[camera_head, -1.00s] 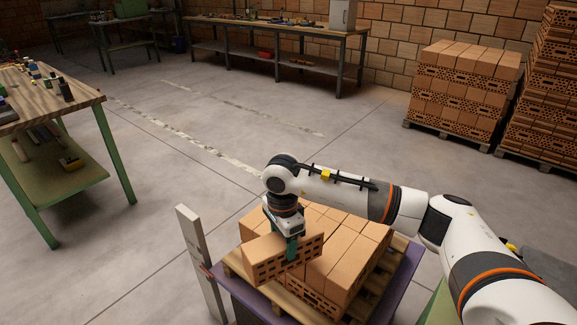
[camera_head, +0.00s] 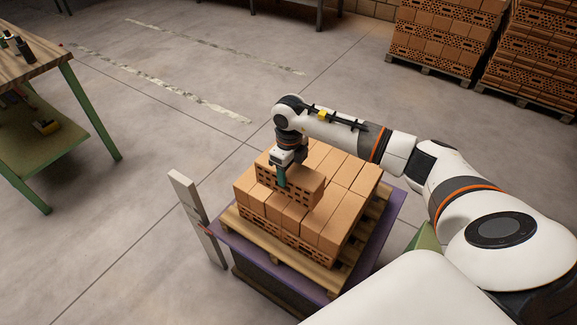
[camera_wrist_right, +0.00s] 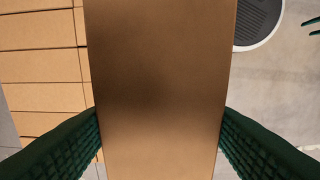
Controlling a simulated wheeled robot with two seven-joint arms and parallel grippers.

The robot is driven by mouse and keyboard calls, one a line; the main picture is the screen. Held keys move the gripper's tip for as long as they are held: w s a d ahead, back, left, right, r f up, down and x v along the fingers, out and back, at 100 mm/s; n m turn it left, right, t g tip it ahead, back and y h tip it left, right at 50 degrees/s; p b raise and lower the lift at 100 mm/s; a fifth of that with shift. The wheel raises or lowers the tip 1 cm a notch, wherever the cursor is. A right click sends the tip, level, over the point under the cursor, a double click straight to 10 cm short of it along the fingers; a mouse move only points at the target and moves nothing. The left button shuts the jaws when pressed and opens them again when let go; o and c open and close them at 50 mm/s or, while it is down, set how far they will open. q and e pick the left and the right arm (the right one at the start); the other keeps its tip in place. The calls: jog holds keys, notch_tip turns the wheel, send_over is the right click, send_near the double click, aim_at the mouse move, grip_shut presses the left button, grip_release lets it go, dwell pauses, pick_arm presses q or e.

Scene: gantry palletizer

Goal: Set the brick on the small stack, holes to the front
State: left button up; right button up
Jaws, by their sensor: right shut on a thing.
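My right gripper (camera_head: 281,181) is shut on an orange-brown brick (camera_head: 303,194), with green fingers on either side of it. In the head view the brick's holed long face is turned toward the front. In the wrist view the brick (camera_wrist_right: 160,85) fills the space between the fingers, showing a smooth face. The brick is over the left part of the small stack (camera_head: 343,208), whose holed faces show at the front. I cannot tell whether the brick touches the bricks below. My left gripper is not in view.
The stack stands on a wooden pallet (camera_head: 287,252) on a purple platform (camera_head: 392,226). A pale upright post (camera_head: 197,217) stands at its left. Taller brick stacks (camera_head: 441,38) are at the back right. A green-framed bench (camera_head: 92,113) is at the left. Open floor lies between.

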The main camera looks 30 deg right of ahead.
jog(key=shift+w+f+b, duration=0.1)
jog(key=shift+f+b, duration=1.75)
jog(key=shift+f, duration=1.2)
jog(key=shift+f+b, duration=0.5)
jog(key=shift+f, duration=0.05)
jog(key=o, duration=1.8)
jog(key=shift+s+f, duration=0.1)
jog(key=shift+s, duration=0.1)
notch_tip(320, 180, up, 12)
jog(key=shift+r+b, duration=0.15)
jog(key=shift+b, duration=0.95)
